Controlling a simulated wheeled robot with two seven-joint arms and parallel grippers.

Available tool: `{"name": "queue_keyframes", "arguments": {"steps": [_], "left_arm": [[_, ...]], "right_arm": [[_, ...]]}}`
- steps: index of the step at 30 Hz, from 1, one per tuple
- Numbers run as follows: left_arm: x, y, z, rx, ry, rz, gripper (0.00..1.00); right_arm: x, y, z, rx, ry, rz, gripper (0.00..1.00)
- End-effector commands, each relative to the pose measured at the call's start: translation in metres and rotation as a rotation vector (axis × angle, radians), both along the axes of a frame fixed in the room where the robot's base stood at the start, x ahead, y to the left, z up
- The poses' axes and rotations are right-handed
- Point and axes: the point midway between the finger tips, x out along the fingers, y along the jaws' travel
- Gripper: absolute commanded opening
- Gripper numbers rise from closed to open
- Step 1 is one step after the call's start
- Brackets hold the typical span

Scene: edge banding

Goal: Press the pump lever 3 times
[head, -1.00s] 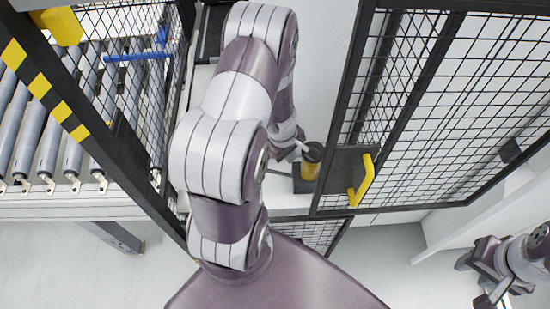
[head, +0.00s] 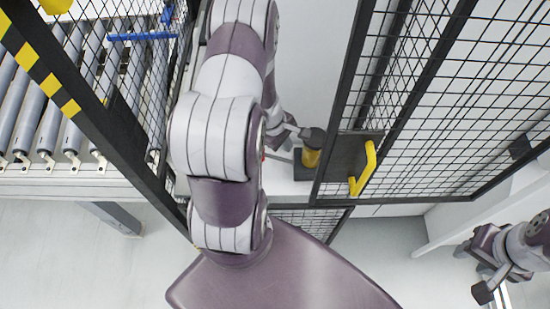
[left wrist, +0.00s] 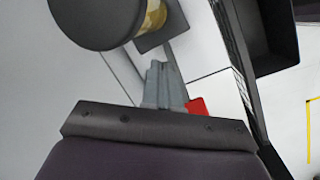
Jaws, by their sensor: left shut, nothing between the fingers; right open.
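The pump has a yellow body (head: 311,158) and a round black cap (head: 313,137), and it stands on a dark base just left of the mesh gate in the head view. In the left wrist view, its cap (left wrist: 97,20) is large at the top left. The lever seems to be the thin rod with a red end (left wrist: 198,107), partly hidden behind my gripper. My left gripper (head: 298,130) is shut and empty, close to the cap; contact is unclear. Its fingers (left wrist: 161,80) lie together beside the red end in the left wrist view. My right gripper (head: 494,284) is open, far right and away from the pump.
A black mesh gate with a yellow handle (head: 366,168) stands right of the pump. A mesh fence with a yellow-striped post (head: 50,85) and a roller conveyor (head: 40,125) are at the left. Open floor (head: 400,250) lies at the lower right.

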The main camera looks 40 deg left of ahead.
Motion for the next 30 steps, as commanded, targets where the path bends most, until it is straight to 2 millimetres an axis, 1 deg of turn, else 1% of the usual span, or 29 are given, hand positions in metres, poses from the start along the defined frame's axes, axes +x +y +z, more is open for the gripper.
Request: {"name": "queue_keyframes", "arguments": {"steps": [1,3,8,30], "left_arm": [[-0.002,0.003,-0.011,-0.001,0.001,0.004,0.0],[-0.005,0.006,-0.018,0.0,0.0,0.003,0.0],[-0.009,0.01,-0.026,0.0,-0.001,0.002,0.0],[-0.01,0.012,-0.026,0.002,0.0,0.001,0.0]], "right_arm": [[0.0,0.0,-0.01,0.0,0.0,0.0,0.43],[0.0,0.0,-0.018,0.0,0.0,0.0,0.43],[0.0,0.0,-0.026,0.0,0.0,0.0,0.43],[0.0,0.0,-0.027,0.0,0.0,0.0,0.43]]}}
